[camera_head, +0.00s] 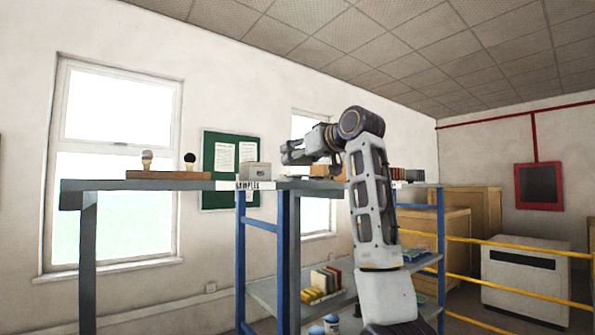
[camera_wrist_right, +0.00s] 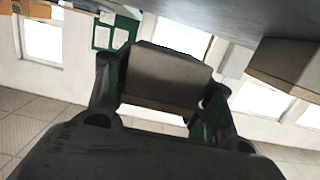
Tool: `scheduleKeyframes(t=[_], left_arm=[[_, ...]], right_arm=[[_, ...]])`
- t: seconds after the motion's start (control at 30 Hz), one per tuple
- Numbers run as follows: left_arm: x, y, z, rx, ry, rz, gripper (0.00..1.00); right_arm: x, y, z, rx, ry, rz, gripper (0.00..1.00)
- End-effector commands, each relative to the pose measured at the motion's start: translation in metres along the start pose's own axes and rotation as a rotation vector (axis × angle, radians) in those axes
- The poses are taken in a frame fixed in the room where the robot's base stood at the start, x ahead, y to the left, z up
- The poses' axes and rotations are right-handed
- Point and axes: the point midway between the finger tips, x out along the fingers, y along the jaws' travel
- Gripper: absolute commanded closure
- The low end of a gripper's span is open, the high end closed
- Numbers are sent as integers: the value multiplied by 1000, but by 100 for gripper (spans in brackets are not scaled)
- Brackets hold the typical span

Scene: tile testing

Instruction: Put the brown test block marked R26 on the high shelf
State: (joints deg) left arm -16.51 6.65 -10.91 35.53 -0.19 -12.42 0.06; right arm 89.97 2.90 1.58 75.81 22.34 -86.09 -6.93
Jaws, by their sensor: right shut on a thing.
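My right gripper (camera_head: 288,152) is raised just above the top board (camera_head: 275,184) of the blue-posted shelf, which bears a SAMPLES label. In the right wrist view, the right gripper is shut on a grey-brown block (camera_wrist_right: 165,78), one finger on each side of it. No R26 mark can be read on the block, and I cannot make it out in the head view. My left gripper is not in view.
A small grey box (camera_head: 257,169) and a brown box (camera_head: 324,171) stand on the top board. A wooden holder (camera_head: 168,175) with two knobbed stamps stands left. Yellow rails (camera_head: 510,245) run at right.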

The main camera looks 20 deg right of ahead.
Motion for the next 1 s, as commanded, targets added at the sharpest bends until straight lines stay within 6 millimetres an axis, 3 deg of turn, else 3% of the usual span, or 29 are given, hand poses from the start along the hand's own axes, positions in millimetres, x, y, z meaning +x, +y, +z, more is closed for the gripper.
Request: scheduleKeyframes(t=[0.23,0.6,1.0], left_arm=[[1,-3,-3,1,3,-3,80],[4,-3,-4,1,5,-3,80],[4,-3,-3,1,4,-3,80]], right_arm=[[1,0,7,0,2,0,88],[5,0,37,-1,1,0,88],[5,0,40,-1,2,0,88]])
